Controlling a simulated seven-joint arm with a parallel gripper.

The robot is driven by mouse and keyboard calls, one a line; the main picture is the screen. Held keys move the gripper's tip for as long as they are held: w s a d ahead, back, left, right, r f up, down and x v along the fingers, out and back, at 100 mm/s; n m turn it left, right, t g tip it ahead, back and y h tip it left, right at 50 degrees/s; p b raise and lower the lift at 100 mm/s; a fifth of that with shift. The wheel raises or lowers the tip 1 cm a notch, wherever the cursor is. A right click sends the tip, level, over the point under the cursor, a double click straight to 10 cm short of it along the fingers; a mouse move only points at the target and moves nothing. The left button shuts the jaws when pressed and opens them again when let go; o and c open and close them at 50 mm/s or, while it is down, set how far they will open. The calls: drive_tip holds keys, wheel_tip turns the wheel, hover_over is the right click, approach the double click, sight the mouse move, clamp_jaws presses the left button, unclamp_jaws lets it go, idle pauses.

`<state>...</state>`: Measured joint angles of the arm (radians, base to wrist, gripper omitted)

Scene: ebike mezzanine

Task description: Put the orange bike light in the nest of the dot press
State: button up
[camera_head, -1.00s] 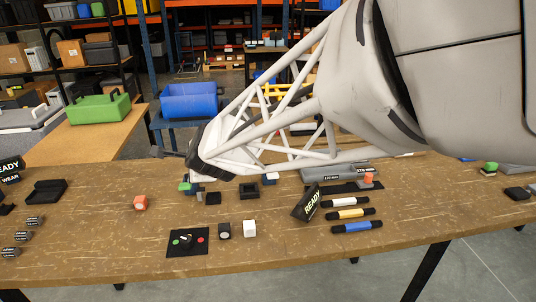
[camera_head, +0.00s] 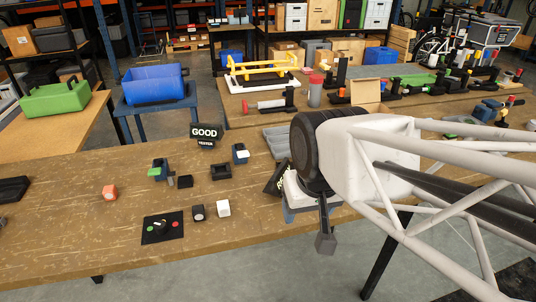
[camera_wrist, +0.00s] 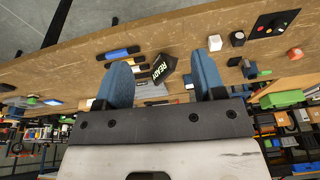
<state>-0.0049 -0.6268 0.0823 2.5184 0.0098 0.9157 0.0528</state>
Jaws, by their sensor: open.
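In the head view my gripper (camera_head: 318,215) is at the bench's front edge, right of the small cubes. I cannot tell which fixture is the dot press; a blue and green device (camera_head: 158,170) and a black open holder (camera_head: 221,172) stand behind the pad.
A dark cube (camera_head: 198,212) and a white cube (camera_head: 223,208) stand beside the button pad (camera_head: 162,227). A GOOD tester sign (camera_head: 207,134) stands behind. The left bench surface is mostly clear.

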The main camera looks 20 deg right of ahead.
drive_tip(key=shift+s+d+f, duration=0.1)
drive_tip(key=shift+s+d, duration=0.25)
drive_tip(key=shift+s, duration=0.2)
drive_tip(key=shift+o, duration=0.5)
drive_tip(key=shift+w, duration=0.1)
